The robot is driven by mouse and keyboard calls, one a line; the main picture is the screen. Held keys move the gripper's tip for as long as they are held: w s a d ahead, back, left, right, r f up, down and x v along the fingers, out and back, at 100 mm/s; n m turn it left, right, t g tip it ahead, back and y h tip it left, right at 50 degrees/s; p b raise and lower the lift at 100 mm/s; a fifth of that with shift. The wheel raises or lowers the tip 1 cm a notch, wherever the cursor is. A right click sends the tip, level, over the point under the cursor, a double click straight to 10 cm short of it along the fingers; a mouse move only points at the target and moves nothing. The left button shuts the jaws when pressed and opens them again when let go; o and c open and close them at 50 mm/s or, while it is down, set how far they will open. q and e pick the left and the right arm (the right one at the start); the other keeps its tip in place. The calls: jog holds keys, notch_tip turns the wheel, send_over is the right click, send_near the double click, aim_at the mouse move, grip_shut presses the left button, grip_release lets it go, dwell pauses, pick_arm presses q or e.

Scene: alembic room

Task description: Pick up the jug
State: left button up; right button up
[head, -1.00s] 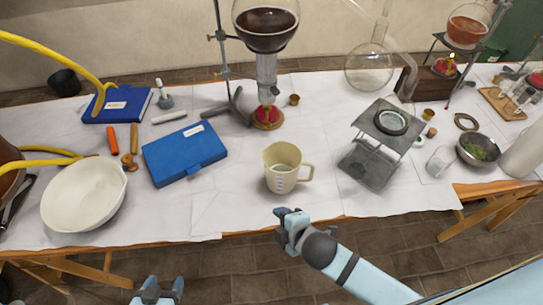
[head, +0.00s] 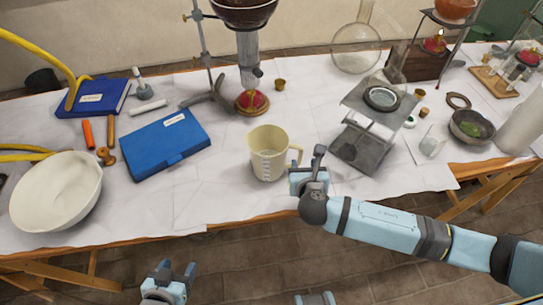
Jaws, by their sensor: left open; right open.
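The jug (head: 268,154) is a cream measuring jug with marks on its side. It stands upright on the white-covered table, near the front edge, with its handle to the right. My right gripper (head: 307,163) is just right of the jug, beside the handle, with its fingers pointing away over the table edge. It is open, and I cannot tell whether it touches the handle. My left gripper (head: 177,272) is open and empty, low in front of the table, left of the jug.
A blue case (head: 166,144) lies left of the jug and a white bowl (head: 57,193) stands at the front left. A metal stand (head: 363,148) is close on the right. Bare cloth lies between bowl and jug.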

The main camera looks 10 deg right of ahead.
aim_at(301, 160)
jog(key=shift+f+x, duration=0.15)
jog(key=shift+x, duration=1.35)
jog(key=shift+f+x, duration=0.2)
jog(key=shift+x, duration=1.3)
jog(key=shift+s+a+r, duration=0.1)
jog(key=shift+a, duration=0.05)
grip_shut()
